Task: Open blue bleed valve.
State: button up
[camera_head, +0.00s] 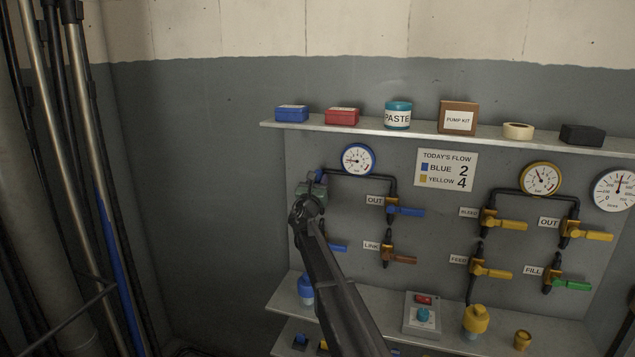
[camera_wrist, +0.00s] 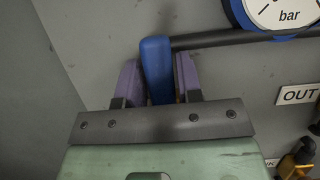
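The blue bleed lever (camera_wrist: 157,68) stands between the two purple fingers of my gripper (camera_wrist: 157,85) in the wrist view. A finger lies close along each side of it; whether both press on it I cannot tell. Its lower part is hidden behind the gripper's dark crossbar. A black pipe (camera_wrist: 215,40) reaches it from the right. In the head view my gripper (camera_head: 312,188) is at the upper left of the board, left of the blue-rimmed gauge (camera_head: 357,159), with only a little blue showing. The valve body and its label are hidden behind my gripper and arm.
A blue OUT lever (camera_head: 408,211) points right, with a brown LINK lever (camera_head: 401,259) below. Another blue lever (camera_head: 338,247) shows partly behind my arm. A shelf (camera_head: 460,132) with boxes overhangs the board. Yellow-side valves stand right; the wall to the left is clear.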

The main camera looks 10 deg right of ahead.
jog(key=shift+o, duration=1.4)
jog(key=shift+s, duration=0.1)
jog(key=b+v, duration=0.4)
jog(key=v, duration=0.6)
jog(key=shift+s+a+f, duration=0.15)
jog(key=shift+s+f, duration=0.05)
jog(key=shift+s, duration=0.05)
